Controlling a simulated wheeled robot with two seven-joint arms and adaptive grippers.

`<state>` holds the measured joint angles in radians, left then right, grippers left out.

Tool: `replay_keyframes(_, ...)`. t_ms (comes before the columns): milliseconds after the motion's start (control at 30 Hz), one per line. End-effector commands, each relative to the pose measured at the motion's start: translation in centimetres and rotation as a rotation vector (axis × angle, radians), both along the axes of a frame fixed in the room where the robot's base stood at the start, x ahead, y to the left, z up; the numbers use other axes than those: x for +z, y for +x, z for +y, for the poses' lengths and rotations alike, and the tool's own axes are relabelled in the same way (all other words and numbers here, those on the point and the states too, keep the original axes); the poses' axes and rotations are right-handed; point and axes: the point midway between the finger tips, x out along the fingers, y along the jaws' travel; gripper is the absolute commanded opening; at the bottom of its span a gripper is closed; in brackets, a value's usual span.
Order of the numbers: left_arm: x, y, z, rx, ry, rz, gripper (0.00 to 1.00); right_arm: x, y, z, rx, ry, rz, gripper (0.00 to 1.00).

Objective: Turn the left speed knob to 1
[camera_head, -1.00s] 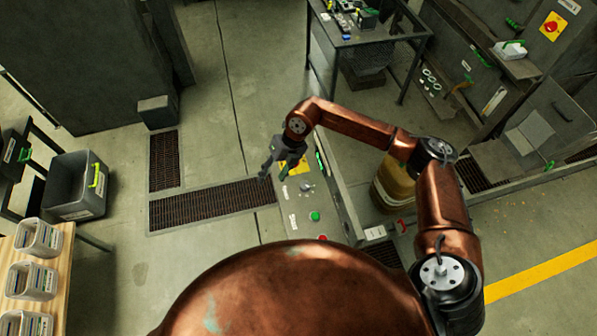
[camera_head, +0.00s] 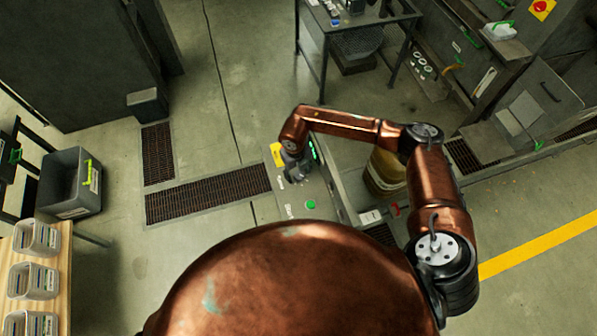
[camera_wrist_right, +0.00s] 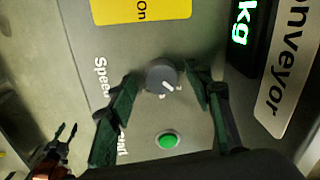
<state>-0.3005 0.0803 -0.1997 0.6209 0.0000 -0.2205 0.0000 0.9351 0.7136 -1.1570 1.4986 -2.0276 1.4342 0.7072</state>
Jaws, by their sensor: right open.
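The speed knob (camera_wrist_right: 161,75) is a round grey dial with a white pointer line toward the lower right in the right wrist view. Small white marks lie around it, too small to read. White lettering starting "Speed" is beside it, partly covered by a finger. My right gripper (camera_wrist_right: 162,79) is open, with one finger on each side of the knob; contact cannot be told. In the head view my right gripper (camera_head: 293,170) is over the control panel (camera_head: 320,201) and hides the knob. My left gripper (camera_wrist_right: 66,138) shows small at the lower left of the wrist view, fingers apart.
A green button (camera_wrist_right: 167,140) is below the knob in the wrist view. A yellow label (camera_wrist_right: 140,8) and a green-lit display (camera_wrist_right: 242,25) are above it. A yellow drum (camera_head: 384,176) stands right of the panel.

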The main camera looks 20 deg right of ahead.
Motion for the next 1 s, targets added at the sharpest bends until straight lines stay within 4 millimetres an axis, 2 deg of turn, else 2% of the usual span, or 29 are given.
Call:
replay_keyframes(200, 0.01, 0.31, -0.04, -0.001, 0.0, -0.004, 0.4, -0.03, 0.0, -0.07, -0.001, 0.0, 0.0, 0.45)
replay_keyframes(800, -0.03, 0.1, -0.04, -0.001, 0.0, -0.001, 0.4, 0.02, 0.0, -0.09, -0.002, 0.0, 0.0, 0.05)
replay_keyframes(1000, -0.35, 0.05, -0.05, -0.001, 0.0, 0.0, 0.4, -0.04, 0.04, -0.11, 0.013, 0.0, -0.001, 0.05)
